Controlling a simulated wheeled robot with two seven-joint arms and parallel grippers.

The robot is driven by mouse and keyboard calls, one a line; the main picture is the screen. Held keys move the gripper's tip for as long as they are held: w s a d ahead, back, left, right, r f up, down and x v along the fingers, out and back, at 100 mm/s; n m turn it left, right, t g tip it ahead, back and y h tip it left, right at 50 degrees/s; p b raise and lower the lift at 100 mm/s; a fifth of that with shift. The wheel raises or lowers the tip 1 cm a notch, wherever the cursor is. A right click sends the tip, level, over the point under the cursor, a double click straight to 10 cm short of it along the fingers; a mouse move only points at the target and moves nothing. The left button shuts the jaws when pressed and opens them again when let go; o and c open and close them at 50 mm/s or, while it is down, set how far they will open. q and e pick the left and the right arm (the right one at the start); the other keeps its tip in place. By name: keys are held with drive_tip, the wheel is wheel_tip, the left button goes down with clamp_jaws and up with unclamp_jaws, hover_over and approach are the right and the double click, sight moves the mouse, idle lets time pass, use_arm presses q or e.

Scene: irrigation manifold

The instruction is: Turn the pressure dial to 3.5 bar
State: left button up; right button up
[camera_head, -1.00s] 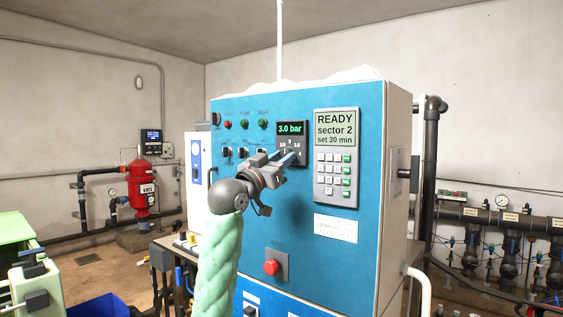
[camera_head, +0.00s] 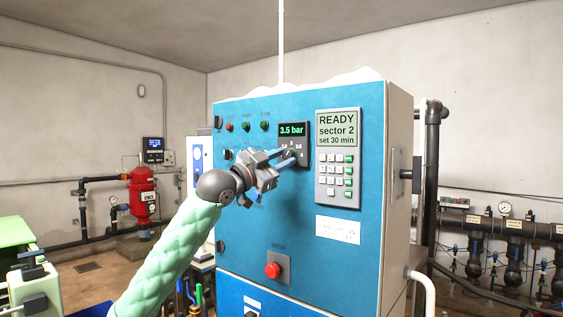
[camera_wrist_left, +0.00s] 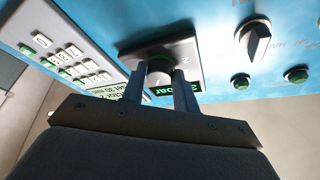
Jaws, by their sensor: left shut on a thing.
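The pressure dial (camera_wrist_left: 160,68) is a round knob on a dark plate on the blue cabinet front. The green display (camera_head: 291,130) above it reads 3.5 bar. My left gripper (camera_head: 290,158) reaches in from the left, its fingers around the knob; the head view shows the knob mostly hidden behind them. In the left wrist view the two fingers (camera_wrist_left: 160,88) stand on either side of the knob, shut on it. The display in that view is partly covered by a finger. My right gripper is in neither view.
A keypad panel (camera_head: 338,160) reading "READY sector 2 set 30 min" sits right of the dial. A red button (camera_head: 272,270) is lower on the cabinet (camera_head: 240,225). A black selector knob (camera_wrist_left: 256,38) and green lamps lie close to the dial.

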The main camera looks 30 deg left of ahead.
use_arm(q)
drive_tip(key=shift+m+h, duration=0.4)
drive_tip(key=shift+m, duration=0.4)
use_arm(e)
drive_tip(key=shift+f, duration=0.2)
use_arm(q)
drive_tip(key=shift+m+g, duration=0.4)
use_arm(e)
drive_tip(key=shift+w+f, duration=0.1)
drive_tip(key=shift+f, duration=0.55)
use_arm(q)
drive_tip(key=o, duration=1)
drive_tip(key=shift+c, duration=0.2)
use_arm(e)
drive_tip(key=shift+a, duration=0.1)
use_arm(q)
drive_tip(key=shift+a, duration=0.1)
